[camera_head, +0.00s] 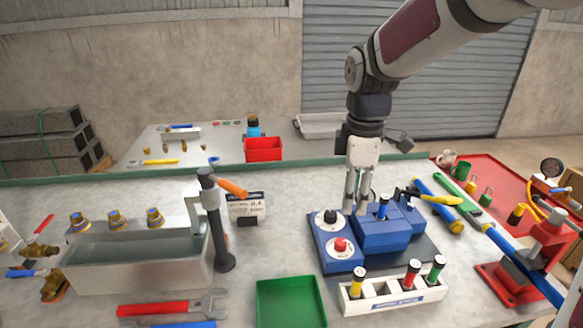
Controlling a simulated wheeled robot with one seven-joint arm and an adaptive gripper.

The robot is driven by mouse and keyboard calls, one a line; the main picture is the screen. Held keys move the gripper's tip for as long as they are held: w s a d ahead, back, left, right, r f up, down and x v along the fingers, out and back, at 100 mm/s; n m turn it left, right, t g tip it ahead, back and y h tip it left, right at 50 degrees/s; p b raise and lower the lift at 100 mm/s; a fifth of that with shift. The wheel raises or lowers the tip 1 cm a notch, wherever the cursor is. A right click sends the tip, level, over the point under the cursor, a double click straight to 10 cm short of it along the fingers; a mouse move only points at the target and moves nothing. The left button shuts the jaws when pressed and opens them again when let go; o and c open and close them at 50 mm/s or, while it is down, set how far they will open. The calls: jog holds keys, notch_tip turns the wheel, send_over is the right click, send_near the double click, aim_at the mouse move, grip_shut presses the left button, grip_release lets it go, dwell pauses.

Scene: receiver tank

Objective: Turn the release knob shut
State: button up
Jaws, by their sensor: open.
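A blue unit (381,236) stands on a dark mat on the grey bench, right of centre. On its left part are a black knob (330,216) on a white dial and a red knob (341,244) on another white dial. I cannot tell from labels which is the release knob. My gripper (357,209) points down just right of the black knob, with its two fingers apart and nothing seen between them. Its fingertips are close to the unit; I cannot tell whether they touch it. A blue stem with a black top (383,207) stands upright right of the fingers.
A white rack (392,302) with coloured capped cylinders and a green tray (291,303) lie in front. A grey trough (140,265) and a dark post with an orange handle (219,225) stand left. A red tool stand (530,250) is right.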

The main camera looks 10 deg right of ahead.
aim_at(341, 242)
jog(key=shift+n, duration=0.7)
jog(key=w+f, duration=0.1)
jog(key=f, duration=0.4)
jog(key=w+f+b, duration=0.1)
jog(key=f, duration=0.5)
jog(key=w+f, duration=0.1)
jog(key=f, duration=0.4)
jog(key=shift+w+f, duration=0.1)
jog(key=shift+f, duration=0.2)
jog(key=shift+c, duration=0.6)
grip_shut()
